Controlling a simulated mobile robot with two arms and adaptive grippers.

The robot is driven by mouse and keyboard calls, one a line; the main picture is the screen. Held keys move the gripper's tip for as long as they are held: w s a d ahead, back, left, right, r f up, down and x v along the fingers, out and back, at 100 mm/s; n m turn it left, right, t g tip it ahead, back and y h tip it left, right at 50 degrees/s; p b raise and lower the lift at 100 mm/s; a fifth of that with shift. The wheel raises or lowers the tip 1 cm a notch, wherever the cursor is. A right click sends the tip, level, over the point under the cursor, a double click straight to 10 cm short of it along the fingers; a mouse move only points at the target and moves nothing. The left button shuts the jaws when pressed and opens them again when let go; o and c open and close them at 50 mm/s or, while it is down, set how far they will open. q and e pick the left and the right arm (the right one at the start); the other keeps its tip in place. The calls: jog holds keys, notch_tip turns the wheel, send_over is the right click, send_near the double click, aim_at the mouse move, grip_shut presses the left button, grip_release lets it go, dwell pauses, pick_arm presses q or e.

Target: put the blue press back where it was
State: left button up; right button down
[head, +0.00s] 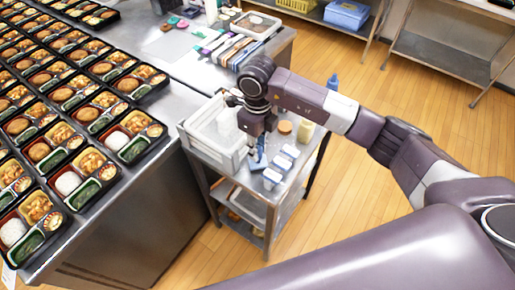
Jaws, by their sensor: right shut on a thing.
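My right arm reaches in from the right, over a small metal cart. My right gripper (257,147) points down above the cart top and is shut on a small blue thing, which looks like the blue press (259,160). The press is small here and partly covered by the fingers. I cannot tell whether it touches the cart top or hangs just above it. My left gripper does not show.
A steel counter (182,105) with rows of filled bento trays (87,114) stands left. Wooden floor lies right.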

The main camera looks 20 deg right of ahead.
jog(key=shift+f, duration=0.7)
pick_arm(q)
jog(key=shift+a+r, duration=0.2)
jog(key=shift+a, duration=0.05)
pick_arm(e)
jog(key=shift+f, duration=0.2)
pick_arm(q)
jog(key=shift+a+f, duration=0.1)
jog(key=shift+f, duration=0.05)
pick_arm(e)
jog(key=c, duration=1.7)
grip_release()
jog(key=shift+c, duration=0.2)
jog(key=shift+r, duration=0.15)
jog(key=shift+r, duration=0.2)
notch_tip(320, 180, up, 11)
jog(key=b, duration=0.4)
jog(key=shift+f, duration=0.2)
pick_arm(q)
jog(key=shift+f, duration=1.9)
pick_arm(e)
jog(key=shift+r, duration=0.6)
